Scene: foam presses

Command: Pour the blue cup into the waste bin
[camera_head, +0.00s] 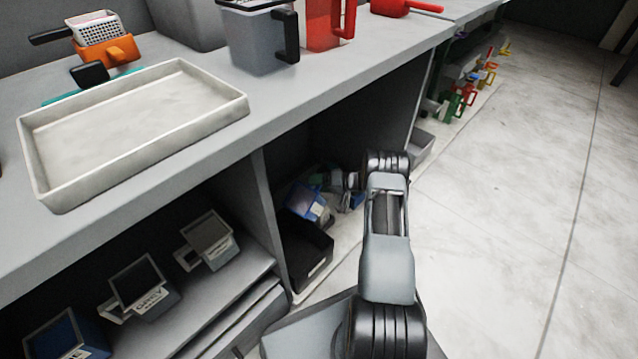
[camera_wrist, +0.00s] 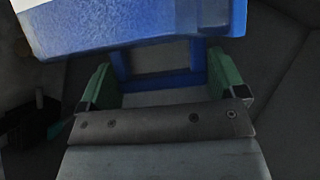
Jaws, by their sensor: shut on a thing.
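The blue cup (camera_head: 309,203) is in the compartment under the counter, at the end of my arm. In the wrist view the blue cup (camera_wrist: 130,25) fills the top, with its blue handle between my green fingers. My gripper (camera_wrist: 160,82) is shut on that handle. In the head view my gripper is small and partly hidden by the arm. A black open bin (camera_head: 303,250), likely the waste bin, stands on the compartment floor, below and close to the cup. The cup's contents and its exact tilt are hard to tell.
The counter above carries a pale tray (camera_head: 130,130), a grey jug (camera_head: 262,40) and a red jug (camera_head: 325,22). A divider (camera_head: 275,220) borders the compartment. The floor to the right is clear.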

